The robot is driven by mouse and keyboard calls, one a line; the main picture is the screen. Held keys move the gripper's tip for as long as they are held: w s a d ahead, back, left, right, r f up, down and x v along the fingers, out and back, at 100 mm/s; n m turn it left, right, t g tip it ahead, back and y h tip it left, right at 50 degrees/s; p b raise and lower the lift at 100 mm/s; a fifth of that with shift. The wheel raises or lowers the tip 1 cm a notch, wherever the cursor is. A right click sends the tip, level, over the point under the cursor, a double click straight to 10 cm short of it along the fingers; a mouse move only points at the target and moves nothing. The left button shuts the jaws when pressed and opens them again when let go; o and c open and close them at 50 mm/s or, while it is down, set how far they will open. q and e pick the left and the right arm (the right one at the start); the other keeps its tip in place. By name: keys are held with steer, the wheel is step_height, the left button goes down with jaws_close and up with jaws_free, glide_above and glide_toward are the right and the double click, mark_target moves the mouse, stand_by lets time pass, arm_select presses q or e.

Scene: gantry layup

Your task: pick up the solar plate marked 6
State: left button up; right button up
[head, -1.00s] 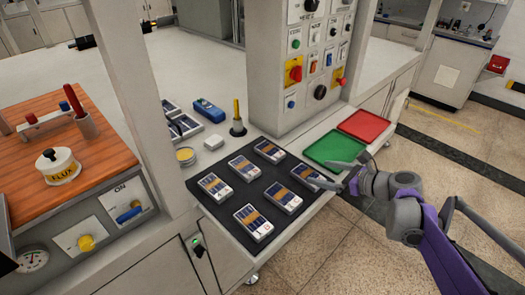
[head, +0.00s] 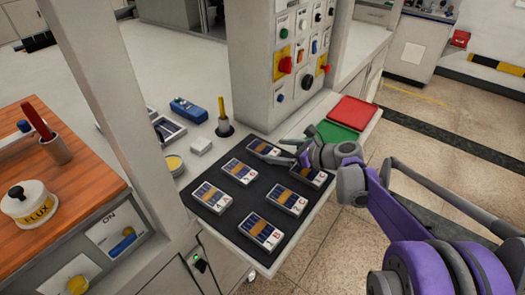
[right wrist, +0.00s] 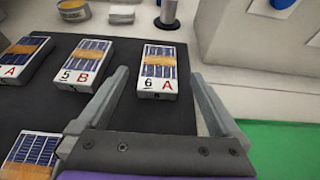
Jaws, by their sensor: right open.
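The solar plate marked 6 A (right wrist: 158,68) is a white block with blue cells and an orange band. It lies flat at the far corner of the black mat (right wrist: 135,118), and in the head view (head: 261,147) the gripper stands close to its right side. My right gripper (head: 273,150) is open and empty, low over the mat. In the right wrist view its fingers (right wrist: 160,76) point toward the plate, one on each side of its near part. I cannot tell their exact height above it. My left gripper is not in view.
The plate marked 5 B (right wrist: 83,66) lies just left of plate 6. Several more plates share the mat, one partly under my right arm. A cup with a yellow-handled tool (head: 224,122) stands behind. Green (head: 337,132) and red (head: 353,112) trays lie to the right.

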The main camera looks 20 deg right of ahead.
mark_target(264, 149)
steer(key=x, duration=0.5)
steer(key=shift+w+a+f, duration=0.15)
steer(key=shift+a+f, duration=0.05)
steer(key=shift+f, duration=0.05)
jaws_close()
